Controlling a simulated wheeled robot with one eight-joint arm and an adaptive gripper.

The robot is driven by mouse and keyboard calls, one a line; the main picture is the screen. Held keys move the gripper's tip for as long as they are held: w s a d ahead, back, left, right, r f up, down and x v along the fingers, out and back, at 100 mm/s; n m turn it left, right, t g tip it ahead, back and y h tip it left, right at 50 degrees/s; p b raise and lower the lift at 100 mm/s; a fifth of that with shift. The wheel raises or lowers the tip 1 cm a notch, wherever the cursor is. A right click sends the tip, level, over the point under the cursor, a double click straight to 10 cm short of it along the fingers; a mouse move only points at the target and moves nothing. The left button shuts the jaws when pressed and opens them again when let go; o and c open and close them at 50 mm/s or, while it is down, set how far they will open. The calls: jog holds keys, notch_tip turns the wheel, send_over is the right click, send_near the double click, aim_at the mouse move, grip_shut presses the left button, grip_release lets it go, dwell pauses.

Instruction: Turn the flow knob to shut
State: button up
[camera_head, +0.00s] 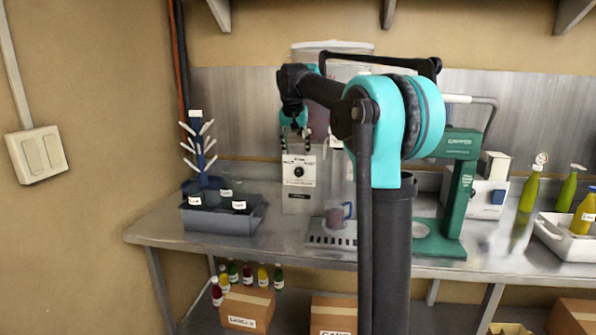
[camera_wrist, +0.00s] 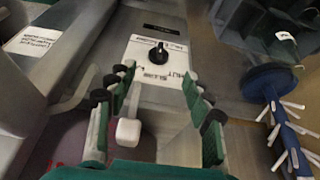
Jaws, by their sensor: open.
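The flow knob (camera_wrist: 159,52) is a small black round knob on a white label plate, on the front of a grey dispenser (camera_head: 299,200). In the head view the knob (camera_head: 298,171) shows as a dark dot. In the wrist view the word SHUT shows on the plate, seen turned around, on the side nearer my fingers. Where the knob points is too small to tell surely. My gripper (camera_wrist: 157,82) is open and empty, its green-padded fingers spread on either side of the line to the knob and apart from it. In the head view my gripper (camera_head: 294,134) hangs in front of the dispenser, above the knob.
A grey crate (camera_head: 225,222) with dark bottles and a blue bottle tree (camera_head: 202,165) stand left of the dispenser. A mug (camera_head: 337,216) stands on a slotted drip tray below. A green stand (camera_head: 457,200) is on the right. A white tap handle (camera_wrist: 128,131) lies between my fingers.

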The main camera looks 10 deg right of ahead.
aim_at(297, 172)
jog(key=x, duration=1)
jog(key=shift+f, duration=0.1)
jog(key=shift+c, duration=0.3)
jog(key=c, duration=1.1)
jog(key=shift+w, duration=0.1)
jog(key=h, duration=0.2)
jog(key=n+g+h, duration=0.1)
jog(key=h, duration=0.1)
jog(key=shift+w+a+f, duration=0.1)
jog(key=shift+a, duration=0.25)
jog(key=shift+a+f+n+g+h, duration=0.1)
jog(key=shift+n+g+h, duration=0.15)
jog(key=shift+h, duration=0.8)
jog(key=shift+a+f+n+g+h, duration=0.15)
jog(key=shift+g+h, duration=0.1)
jog(key=shift+h, duration=0.8)
jog(key=shift+d+r, duration=0.1)
